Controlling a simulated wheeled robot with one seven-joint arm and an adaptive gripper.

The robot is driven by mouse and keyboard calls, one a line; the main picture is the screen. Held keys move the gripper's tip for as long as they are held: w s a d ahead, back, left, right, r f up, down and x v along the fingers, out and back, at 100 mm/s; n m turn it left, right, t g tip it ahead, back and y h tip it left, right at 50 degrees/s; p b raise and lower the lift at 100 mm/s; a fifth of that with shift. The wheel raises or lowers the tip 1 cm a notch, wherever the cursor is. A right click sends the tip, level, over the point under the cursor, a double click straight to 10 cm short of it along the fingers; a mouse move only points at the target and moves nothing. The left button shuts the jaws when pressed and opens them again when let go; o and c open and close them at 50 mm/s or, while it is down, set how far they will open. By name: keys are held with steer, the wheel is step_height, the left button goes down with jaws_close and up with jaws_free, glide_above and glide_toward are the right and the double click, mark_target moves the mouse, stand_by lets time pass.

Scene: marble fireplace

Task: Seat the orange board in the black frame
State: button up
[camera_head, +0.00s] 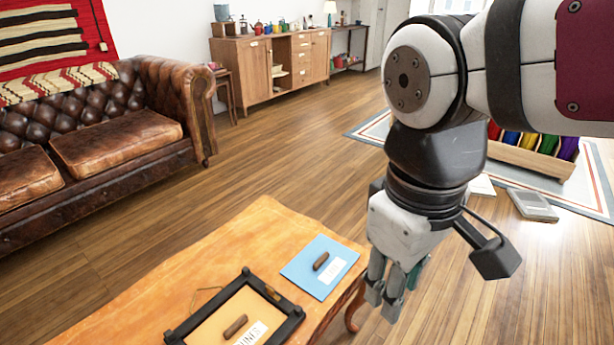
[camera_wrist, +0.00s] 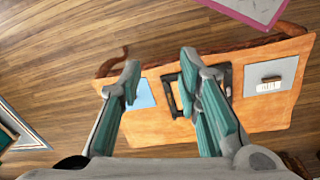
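The black frame (camera_head: 197,322) lies on the wooden table, cut off by the bottom edge of the head view. The orange board (camera_head: 213,325), with a brown handle and a white label, lies inside the frame's outline; I cannot tell whether it sits fully down. In the wrist view the frame (camera_wrist: 171,97) is partly hidden behind a finger. My gripper (camera_head: 383,302) is open and empty, above and beyond the table's right end in the head view, apart from the board. Its spread fingers (camera_wrist: 160,65) also show in the wrist view.
A blue board (camera_head: 303,279) with a handle and label lies on the table (camera_head: 185,275) beside the frame. A grey board (camera_wrist: 287,68) lies on its other side. A leather sofa (camera_head: 110,150) stands left; open wooden floor surrounds the table.

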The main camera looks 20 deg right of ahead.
steer(key=s+m, duration=0.3)
steer(key=s, duration=0.3)
steer(key=shift+d+m+y, duration=0.2)
steer(key=shift+m+y, duration=0.1)
steer(key=shift+y, duration=0.1)
step_height(320, 180, up, 26)
steer(key=t+p, duration=0.3)
steer(key=p, duration=2.1)
steer(key=shift+d+t, duration=0.2)
steer(key=shift+t, duration=0.2)
